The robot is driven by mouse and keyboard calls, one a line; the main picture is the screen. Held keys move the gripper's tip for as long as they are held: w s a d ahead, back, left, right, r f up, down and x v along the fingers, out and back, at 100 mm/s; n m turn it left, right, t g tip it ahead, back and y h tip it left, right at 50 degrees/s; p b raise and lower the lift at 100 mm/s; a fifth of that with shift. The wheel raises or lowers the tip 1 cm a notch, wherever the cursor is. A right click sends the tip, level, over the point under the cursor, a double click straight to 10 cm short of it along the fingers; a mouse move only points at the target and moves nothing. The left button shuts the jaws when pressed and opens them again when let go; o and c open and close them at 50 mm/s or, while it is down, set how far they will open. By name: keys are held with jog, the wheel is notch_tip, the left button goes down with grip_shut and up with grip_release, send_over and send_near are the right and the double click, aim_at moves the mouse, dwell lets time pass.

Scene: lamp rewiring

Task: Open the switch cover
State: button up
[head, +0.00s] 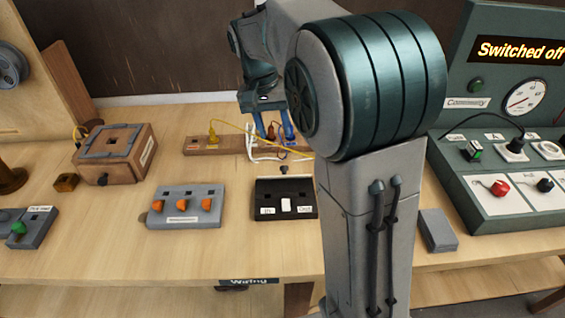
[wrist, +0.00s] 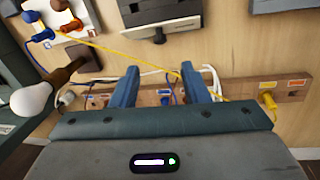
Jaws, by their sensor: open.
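The switch box (head: 268,190) is a small black box on the bench, with a white rocker (head: 286,204) between labels at its front. A small dark knob (head: 283,169) stands at its back edge. I cannot make out a separate cover, or whether it is open. The box's edge shows at the top of the wrist view (wrist: 152,22), with the knob (wrist: 158,37) below it. My gripper (wrist: 158,72) is open and empty, its blue fingers apart over the wooden strip. In the head view my gripper (head: 279,136) is behind the box, apart from it.
The wooden strip (head: 200,146) carries a yellow plug (head: 213,134) and cables. A grey box with orange knobs (head: 183,206) stands left of the switch box. A bulb (wrist: 34,98) lies left in the wrist view. A green panel (head: 505,175) stands at right. My arm hides the middle.

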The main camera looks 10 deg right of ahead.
aim_at(284, 172)
jog(key=f, duration=0.3)
jog(key=d+f, duration=0.1)
jog(key=f, duration=0.3)
jog(key=d+f, duration=0.1)
jog(key=f, duration=0.3)
jog(key=shift+s+f, duration=0.1)
jog(key=shift+s, duration=0.25)
grip_shut()
